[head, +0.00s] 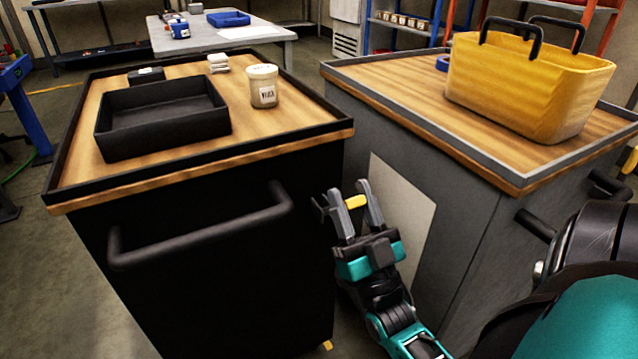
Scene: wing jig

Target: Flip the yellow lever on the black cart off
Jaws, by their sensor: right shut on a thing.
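The black cart (200,270) stands at the left, with a wooden top and a dark bar handle (205,230) on its front face. My right gripper (356,203) is beside the cart's right front edge, in front of the gap between the two carts. Its grey fingers are shut on a short yellow piece that looks like the yellow lever (356,202). Where this piece joins the cart is hidden, and its on or off position cannot be told. Another small yellow bit (326,345) shows low at the black cart's right bottom corner. My left gripper is out of view.
A black tray (162,135), a labelled jar (263,88) and small items stand on the black cart. The grey cart (345,95) close at the right carries a yellow basket (520,85) and has a dark handle. A narrow gap separates the carts. A table (262,35) stands behind.

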